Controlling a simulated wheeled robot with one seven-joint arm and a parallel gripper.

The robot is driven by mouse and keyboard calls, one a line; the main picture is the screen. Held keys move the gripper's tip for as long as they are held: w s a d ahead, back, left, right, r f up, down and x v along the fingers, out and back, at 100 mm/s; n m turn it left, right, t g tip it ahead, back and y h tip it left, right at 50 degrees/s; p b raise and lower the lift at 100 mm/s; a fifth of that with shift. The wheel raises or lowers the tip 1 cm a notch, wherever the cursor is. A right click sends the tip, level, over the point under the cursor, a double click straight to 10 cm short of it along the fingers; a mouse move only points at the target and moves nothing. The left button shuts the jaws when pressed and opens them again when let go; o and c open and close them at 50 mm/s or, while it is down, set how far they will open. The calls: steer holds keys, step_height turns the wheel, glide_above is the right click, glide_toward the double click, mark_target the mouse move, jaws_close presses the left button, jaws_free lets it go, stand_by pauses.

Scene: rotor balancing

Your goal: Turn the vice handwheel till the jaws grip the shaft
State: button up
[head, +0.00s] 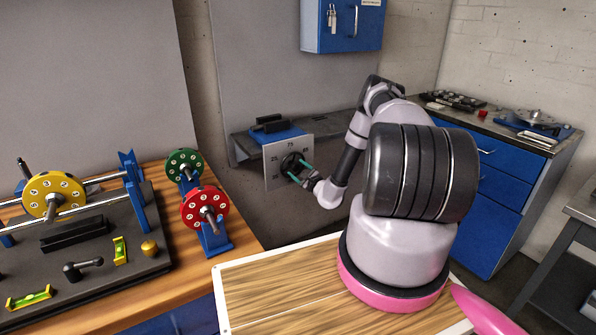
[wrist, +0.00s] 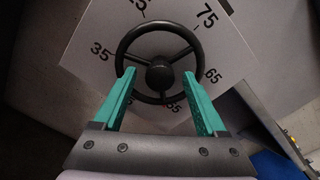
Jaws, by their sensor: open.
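The black three-spoked handwheel (wrist: 158,35) is in front of a pale square plate (wrist: 95,38) marked with numbers such as 35, 65 and 75. The handwheel (head: 291,160) and plate (head: 274,173) also show in the head view, below the blue and black vice (head: 275,127) on a grey shelf. My gripper (wrist: 158,74) is open, its two teal fingers on either side of the wheel's hub and overlapping the lower rim. Whether the fingers touch the wheel cannot be told. My gripper also shows in the head view (head: 301,172). I cannot make out a shaft in the vice jaws.
A wooden bench at left holds a yellow rotor (head: 54,195) on a blue-ended stand, and green (head: 184,165) and red (head: 205,208) discs. A blue cabinet (head: 341,27) hangs above the shelf. A blue-drawered workbench (head: 496,195) stands at right.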

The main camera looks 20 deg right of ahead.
jaws_close()
steer(key=shift+m, duration=0.3)
steer(key=m, duration=1.2)
steer(key=shift+m, duration=0.3)
steer(key=m, duration=1.2)
steer(key=shift+m, duration=0.3)
